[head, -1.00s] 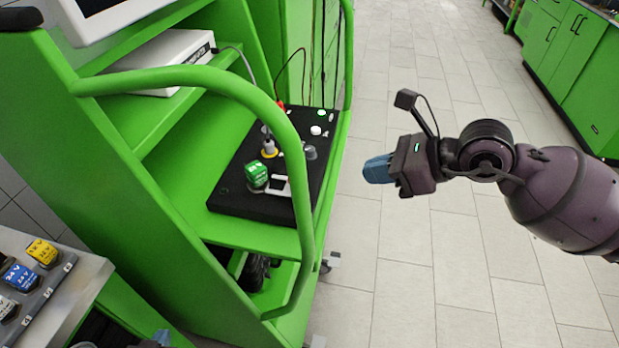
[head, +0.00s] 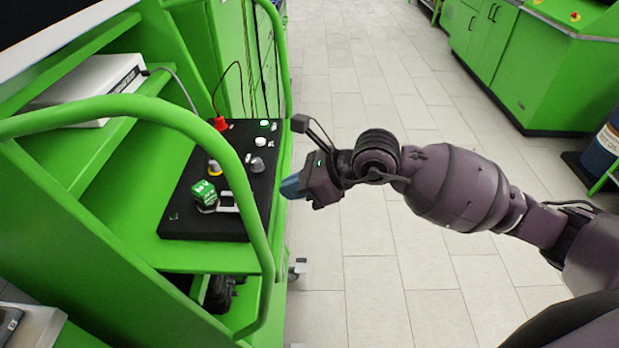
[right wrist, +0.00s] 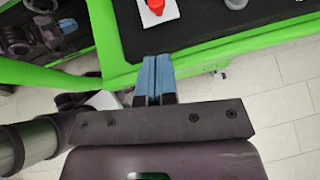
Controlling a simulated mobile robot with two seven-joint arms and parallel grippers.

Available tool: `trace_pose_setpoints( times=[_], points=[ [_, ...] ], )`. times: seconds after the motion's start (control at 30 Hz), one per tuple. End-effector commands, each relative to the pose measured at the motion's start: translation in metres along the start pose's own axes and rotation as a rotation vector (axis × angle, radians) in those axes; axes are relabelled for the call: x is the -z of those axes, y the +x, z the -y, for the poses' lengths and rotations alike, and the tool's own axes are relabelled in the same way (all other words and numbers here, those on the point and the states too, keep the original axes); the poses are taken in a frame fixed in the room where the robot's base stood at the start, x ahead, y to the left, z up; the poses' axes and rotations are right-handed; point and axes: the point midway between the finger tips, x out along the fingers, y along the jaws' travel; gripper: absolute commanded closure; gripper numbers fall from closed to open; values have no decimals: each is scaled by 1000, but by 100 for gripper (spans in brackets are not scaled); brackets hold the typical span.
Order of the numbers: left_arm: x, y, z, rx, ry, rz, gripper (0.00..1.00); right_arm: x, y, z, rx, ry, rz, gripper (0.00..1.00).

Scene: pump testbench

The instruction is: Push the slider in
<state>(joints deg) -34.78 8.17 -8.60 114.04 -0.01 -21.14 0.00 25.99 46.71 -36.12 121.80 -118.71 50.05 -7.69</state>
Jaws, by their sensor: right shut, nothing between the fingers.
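A black panel (head: 180,217) lies on the green cart's shelf. Near its front right corner is a white plate (head: 229,202). In the right wrist view the white plate (right wrist: 169,14) carries a red piece (right wrist: 155,6), cut off by the top edge. This looks like the slider, but I cannot tell how far in it is. My right gripper (head: 290,187) is shut and empty, just right of the panel, its blue fingers pointing at the cart. In the right wrist view its fingertips (right wrist: 154,58) overlap the green edge. My left gripper (right wrist: 68,25) seems to show, small and unclear, at upper left there.
A green curved handrail (head: 255,235) passes in front of the panel. A green cube-topped knob (head: 204,193), a grey knob (head: 258,165) and a red plug (head: 221,123) stand on the panel.

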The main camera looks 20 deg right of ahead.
Motion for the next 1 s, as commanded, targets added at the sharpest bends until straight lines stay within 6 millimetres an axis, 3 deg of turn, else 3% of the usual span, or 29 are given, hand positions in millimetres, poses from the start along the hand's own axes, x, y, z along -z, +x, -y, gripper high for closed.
trace_pose_setpoints(
  times=[0.2,0.4,1.0],
  points=[
    [4,-1,0,0,0,-4,100,-3,38,-1,-2,-1,1,100],
    [10,-1,0,0,1,-10,100,-15,59,0,-1,0,0,100],
    [13,0,0,-1,1,-16,100,-20,70,-1,-1,0,0,100]
  ],
)
